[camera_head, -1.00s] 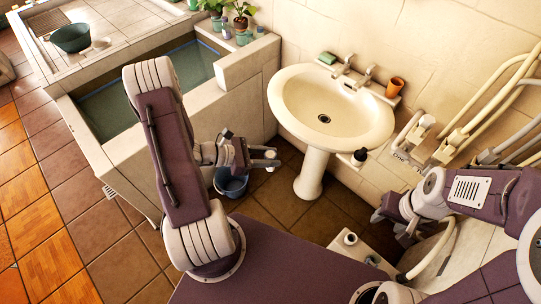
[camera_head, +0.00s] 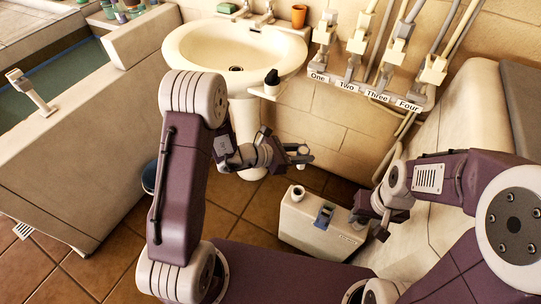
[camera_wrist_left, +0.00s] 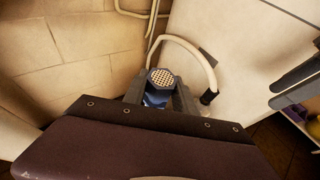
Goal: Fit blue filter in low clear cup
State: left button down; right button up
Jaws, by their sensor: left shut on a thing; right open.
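The blue filter (camera_wrist_left: 157,90), with a pale honeycomb top, stands between the jaws of my left gripper in the left wrist view. My left gripper (camera_head: 300,155) is shut on it and holds it in the air in front of the basin and above the white case; at this size the filter itself is hard to make out in the head view. My right gripper (camera_head: 372,224) is open at the right side of the white case. I cannot make out a low clear cup in either view.
The washbasin (camera_head: 192,50) is behind. Hoses hang on the wall above labels One to Four (camera_head: 362,92).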

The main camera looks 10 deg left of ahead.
pick_arm(q)
jog(key=s+d+f+m+g+h+b, duration=0.1)
jog(key=s+d+f+b, duration=0.4)
jog(key=d+f+b, duration=0.6)
jog(key=shift+d+m+g, duration=0.7)
jog(key=shift+d, duration=0.25)
pick_arm(e)
notch_tip(320, 180, down, 14)
jog(key=shift+f, duration=0.15)
pick_arm(q)
notch_tip(320, 180, down, 6)
jog(key=b, duration=0.4)
pick_arm(e)
notch_tip(320, 180, down, 4)
jog(key=shift+a+f, duration=0.1)
jog(key=shift+f, duration=0.15)
pick_arm(q)
jog(key=shift+b, duration=0.45)
pick_arm(e)
jog(key=shift+f, duration=0.25)
pick_arm(q)
jog(key=shift+f+b, duration=0.6)
pick_arm(e)
jog(key=shift+f, duration=0.6)
